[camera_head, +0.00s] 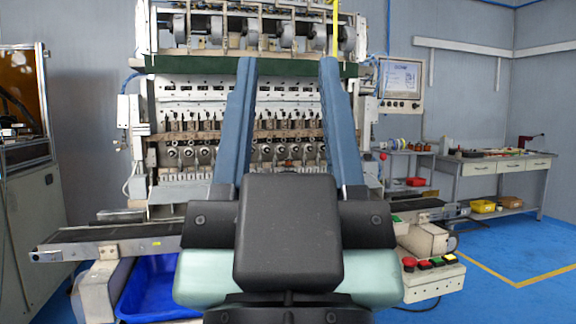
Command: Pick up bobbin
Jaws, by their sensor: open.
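My gripper (288,68) is in the foreground of the head view, with two long blue fingers spread wide apart and pointing at the machine. Nothing shows between the fingers except the machine behind them. The coil winder (235,95) stands straight ahead, with a row of spindles across its front. Small parts sit along that row, but I cannot tell whether any is a bobbin. Small reddish and pale spool-like items (414,147) stand on a shelf at the right. The gripper body hides the lower middle of the machine.
A conveyor (105,235) sticks out at left above a blue bin (160,290). A button box (432,276) stands at right. A workbench (500,167) is along the right wall, and a cabinet (28,200) is at far left. Blue floor is open at right.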

